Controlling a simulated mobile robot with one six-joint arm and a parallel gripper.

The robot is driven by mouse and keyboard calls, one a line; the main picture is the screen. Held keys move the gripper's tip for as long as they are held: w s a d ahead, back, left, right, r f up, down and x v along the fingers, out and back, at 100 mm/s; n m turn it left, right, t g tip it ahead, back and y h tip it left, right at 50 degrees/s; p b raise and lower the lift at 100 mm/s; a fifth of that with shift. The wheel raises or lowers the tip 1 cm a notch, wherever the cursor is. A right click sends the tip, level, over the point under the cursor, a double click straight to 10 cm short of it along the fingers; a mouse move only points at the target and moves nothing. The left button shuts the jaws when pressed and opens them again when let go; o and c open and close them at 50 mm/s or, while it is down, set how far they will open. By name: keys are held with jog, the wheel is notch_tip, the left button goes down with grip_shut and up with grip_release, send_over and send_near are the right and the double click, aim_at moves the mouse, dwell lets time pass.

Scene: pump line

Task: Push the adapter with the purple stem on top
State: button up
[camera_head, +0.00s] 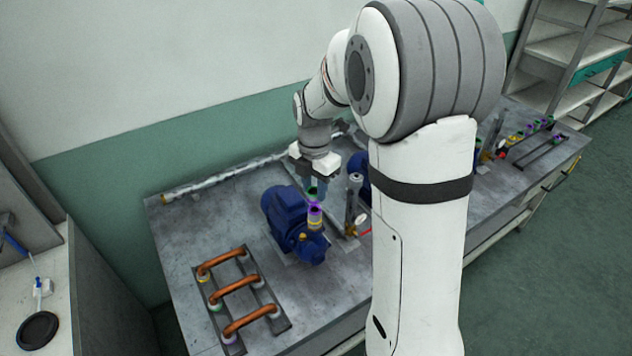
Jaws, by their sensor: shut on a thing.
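My gripper (318,184) points down over the blue pump (287,208) on the bench. It is shut on a small adapter (312,196) with a green top and a purple stem. The adapter is upright, right above a purple and yellow fitting (315,216) on top of the pump. I cannot tell from this view whether the stem is seated in the fitting or just above it. The fingertips partly hide the adapter.
Copper pipes (238,284) lie on a dark rack at the front left of the bench (185,255). An upright grey valve or gauge part (354,200) stands close right of the gripper. More coloured adapters (530,130) stand at the far right.

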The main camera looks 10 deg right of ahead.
jog(key=shift+f+b, duration=0.55)
jog(key=shift+f, duration=0.6)
jog(key=shift+d+f+b, duration=0.1)
jog(key=shift+f+b, duration=0.45)
jog(key=shift+f, duration=0.1)
dwell(1.4)
jog(key=o, duration=1.1)
jog(key=shift+r, duration=0.15)
jog(key=shift+s+r+p, duration=0.1)
jog(key=shift+r+p, duration=2.1)
jog(key=shift+r, duration=0.7)
notch_tip(320, 180, up, 8)
jog(key=shift+f+b, duration=0.15)
jog(key=shift+b, duration=0.4)
